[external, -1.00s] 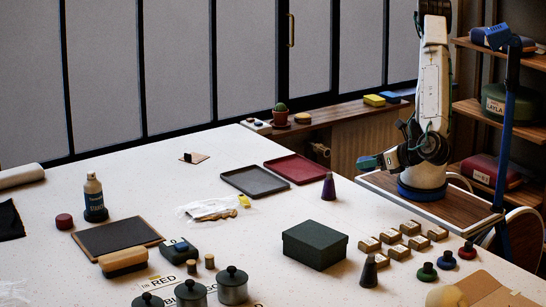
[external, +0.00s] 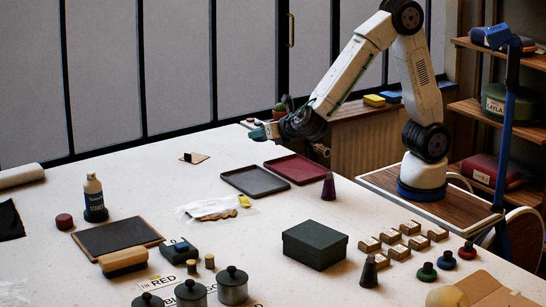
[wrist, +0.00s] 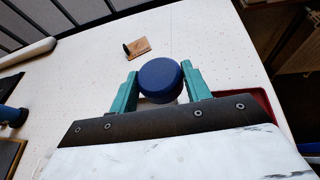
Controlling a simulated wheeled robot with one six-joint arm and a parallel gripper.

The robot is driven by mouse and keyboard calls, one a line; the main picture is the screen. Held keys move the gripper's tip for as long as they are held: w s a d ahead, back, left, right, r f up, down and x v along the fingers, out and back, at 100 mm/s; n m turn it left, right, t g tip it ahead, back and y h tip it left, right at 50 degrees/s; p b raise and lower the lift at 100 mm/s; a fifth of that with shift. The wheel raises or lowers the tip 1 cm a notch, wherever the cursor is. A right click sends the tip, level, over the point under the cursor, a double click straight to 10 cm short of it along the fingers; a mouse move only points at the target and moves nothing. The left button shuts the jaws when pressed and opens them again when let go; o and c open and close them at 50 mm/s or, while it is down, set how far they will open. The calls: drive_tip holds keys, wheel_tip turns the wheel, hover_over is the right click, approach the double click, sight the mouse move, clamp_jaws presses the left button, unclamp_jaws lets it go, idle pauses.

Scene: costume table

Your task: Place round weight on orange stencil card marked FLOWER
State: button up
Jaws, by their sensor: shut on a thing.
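My gripper (external: 262,131) is over the far part of the white table, left of the red tray. In the wrist view my gripper (wrist: 158,88) is shut on a round, dark blue weight (wrist: 160,76), held between the two teal fingers. A small tan-orange card (external: 199,158) lies flat on the table, left of my gripper, with a small dark object on it. It also shows in the wrist view (wrist: 140,46), apart from the weight and farther off. I cannot read any marking on it, so I cannot tell whether it is the FLOWER card.
A grey tray (external: 255,182) and a red tray (external: 297,168) lie nearer than my gripper. A dark purple cone (external: 328,187) stands beside the red tray. A dark green box (external: 315,244) is farther forward. The table around the small card is clear.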

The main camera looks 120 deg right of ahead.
drive_tip(key=s+d+g, duration=0.1)
drive_tip(key=s+d, duration=0.3)
drive_tip(key=d, duration=0.8)
drive_tip(key=shift+m, duration=0.4)
wheel_tip(320, 180, down, 5)
drive_tip(key=shift+s+d+r, duration=0.1)
drive_tip(key=shift+d+r, duration=0.05)
drive_tip(key=shift+r, duration=0.05)
drive_tip(key=shift+d+f, duration=0.15)
drive_tip(key=shift+f, duration=0.05)
hover_over(204, 157)
drive_tip(key=shift+s+d+f, duration=0.1)
drive_tip(key=shift+s+f, duration=0.05)
drive_tip(key=shift+f, duration=2.35)
drive_tip(key=shift+f, duration=0.1)
drive_tip(key=o, duration=0.9)
drive_tip(key=shift+o, duration=0.2)
